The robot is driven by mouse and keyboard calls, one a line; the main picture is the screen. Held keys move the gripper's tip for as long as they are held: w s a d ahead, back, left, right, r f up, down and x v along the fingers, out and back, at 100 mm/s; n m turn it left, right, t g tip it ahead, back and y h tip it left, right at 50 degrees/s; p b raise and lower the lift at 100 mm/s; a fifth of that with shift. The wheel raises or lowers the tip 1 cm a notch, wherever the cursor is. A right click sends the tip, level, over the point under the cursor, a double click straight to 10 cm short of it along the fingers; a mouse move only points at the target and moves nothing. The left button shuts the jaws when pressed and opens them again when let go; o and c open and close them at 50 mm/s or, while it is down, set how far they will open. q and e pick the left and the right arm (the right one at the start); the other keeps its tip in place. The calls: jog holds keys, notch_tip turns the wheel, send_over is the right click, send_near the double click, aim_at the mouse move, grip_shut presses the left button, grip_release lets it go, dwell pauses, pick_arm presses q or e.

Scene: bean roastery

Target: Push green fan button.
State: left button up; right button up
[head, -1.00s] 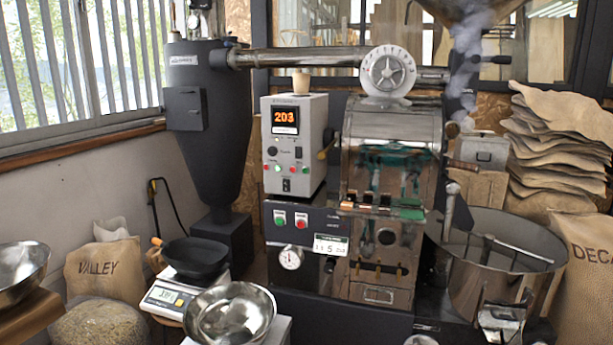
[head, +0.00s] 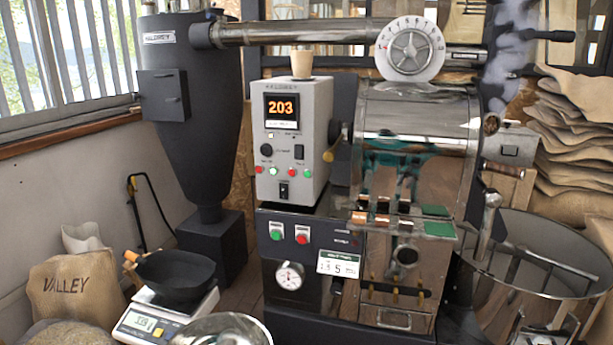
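The dark lower front panel (head: 330,220) of the roaster carries a round green button (head: 277,235) under a small label. A red button (head: 302,238) sits just right of it, also under a label. Both labels are too small to read. The grey control box (head: 310,105) above shows 203 in orange and has a row of small red and green lamps or buttons (head: 274,171). I cannot tell from lettering which green one is the fan's. Nothing covers the green buttons. I make out neither of my grippers in the head view.
A dial gauge (head: 290,275) and a tag (head: 338,263) sit below the buttons. A black pan (head: 175,280) stands on a scale at lower left, with a metal bowl (head: 222,330) in front. The round cooling bin (head: 545,260) stands at right. Space before the panel looks clear.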

jog(key=shift+s, duration=0.2)
jog(key=shift+c, duration=1)
jog(key=shift+w, duration=0.1)
grip_shut()
